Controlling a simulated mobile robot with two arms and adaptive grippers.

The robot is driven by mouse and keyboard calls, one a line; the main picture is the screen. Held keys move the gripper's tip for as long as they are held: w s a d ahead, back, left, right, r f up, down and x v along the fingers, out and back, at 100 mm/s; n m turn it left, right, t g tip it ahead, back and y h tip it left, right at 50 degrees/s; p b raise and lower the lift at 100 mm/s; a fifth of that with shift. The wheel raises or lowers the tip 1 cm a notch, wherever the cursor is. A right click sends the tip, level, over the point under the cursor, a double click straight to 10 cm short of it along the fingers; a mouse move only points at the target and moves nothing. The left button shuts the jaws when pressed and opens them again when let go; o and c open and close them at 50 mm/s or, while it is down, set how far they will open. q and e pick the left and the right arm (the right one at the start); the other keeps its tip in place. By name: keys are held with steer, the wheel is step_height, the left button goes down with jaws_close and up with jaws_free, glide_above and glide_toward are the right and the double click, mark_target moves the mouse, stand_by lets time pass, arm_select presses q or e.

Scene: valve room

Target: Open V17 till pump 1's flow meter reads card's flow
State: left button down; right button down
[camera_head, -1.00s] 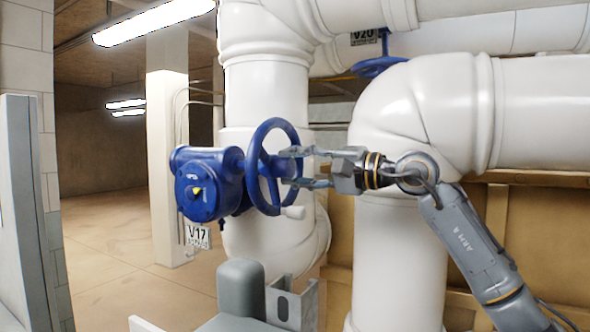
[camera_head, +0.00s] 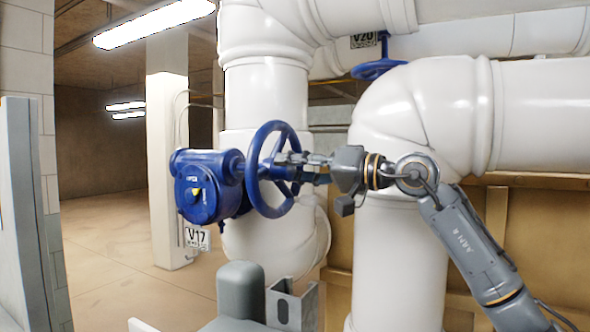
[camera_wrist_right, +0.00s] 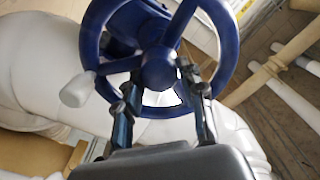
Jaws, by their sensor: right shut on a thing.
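Valve V17 has a blue gearbox body (camera_head: 200,188) with a small yellow pointer on its dial. Its blue handwheel (camera_head: 272,208) stands upright on the gearbox's right side. The V17 tag (camera_head: 197,237) hangs below. My right gripper (camera_head: 284,160) is at the wheel's middle, coming from the right, shut on the handwheel. In the right wrist view its fingers reach to both sides of the hub (camera_wrist_right: 158,68), among the spokes. The white crank knob (camera_wrist_right: 78,90) shows at the rim there; it is hidden in the head view. My left gripper, the flow meter and the card are not in view.
Large white pipes (camera_head: 400,260) stand behind and right of the wheel, close to my right arm. A second blue handwheel (camera_head: 378,69) with a V20 tag (camera_head: 364,40) is higher up. A grey post and bracket (camera_head: 240,285) stand below V17. Floor at left is open.

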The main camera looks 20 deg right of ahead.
steer(key=shift+f, duration=0.1)
stand_by(0.4)
steer(key=c, duration=0.8)
jaws_free()
steer(key=v, duration=1.2)
